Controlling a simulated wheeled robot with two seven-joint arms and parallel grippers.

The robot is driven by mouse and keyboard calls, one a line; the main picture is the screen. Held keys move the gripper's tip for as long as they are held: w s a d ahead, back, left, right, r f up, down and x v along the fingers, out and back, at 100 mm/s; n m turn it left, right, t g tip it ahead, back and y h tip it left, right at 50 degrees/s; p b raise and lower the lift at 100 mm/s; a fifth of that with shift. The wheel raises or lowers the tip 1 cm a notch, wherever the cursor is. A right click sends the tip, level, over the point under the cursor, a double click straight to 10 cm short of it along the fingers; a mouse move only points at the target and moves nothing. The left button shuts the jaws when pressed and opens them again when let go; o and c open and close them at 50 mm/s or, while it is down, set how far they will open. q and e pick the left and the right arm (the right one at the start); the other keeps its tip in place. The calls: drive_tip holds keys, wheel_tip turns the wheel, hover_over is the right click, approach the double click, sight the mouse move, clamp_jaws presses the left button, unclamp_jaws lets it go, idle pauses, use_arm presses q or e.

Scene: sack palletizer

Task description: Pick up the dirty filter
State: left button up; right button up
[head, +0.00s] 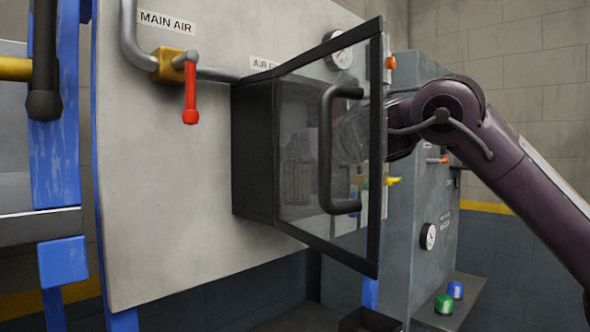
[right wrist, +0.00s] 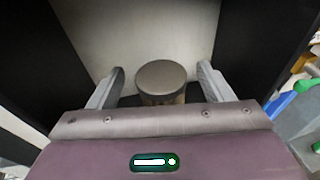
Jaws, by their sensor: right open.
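In the right wrist view a round filter (right wrist: 163,78) with a grey-brown flat cap stands inside the dark-walled air filter cabinet. A little of its tan side shows below the cap. My right gripper (right wrist: 161,72) is open, with one finger on each side of the filter and a visible gap on both sides. In the head view the cabinet (head: 253,150) has its clear, black-framed door (head: 300,242) swung open. My right arm reaches in behind the door, and its gripper shows only dimly through the pane. The filter cannot be made out there. My left gripper is not in view.
The door's black handle (head: 328,150) stands out towards me. A red-handled valve (head: 190,95) sits on the MAIN AIR pipe to the left. A grey cabinet (head: 420,200) with a gauge stands at right, above green (head: 444,304) and blue (head: 456,290) items.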

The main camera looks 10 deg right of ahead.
drive_tip(key=shift+d, duration=0.1)
drive_tip(key=shift+s, duration=0.15)
drive_tip(key=c, duration=1.1)
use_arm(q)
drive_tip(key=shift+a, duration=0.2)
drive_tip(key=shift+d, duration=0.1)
use_arm(e)
drive_tip(key=shift+d+r, duration=0.1)
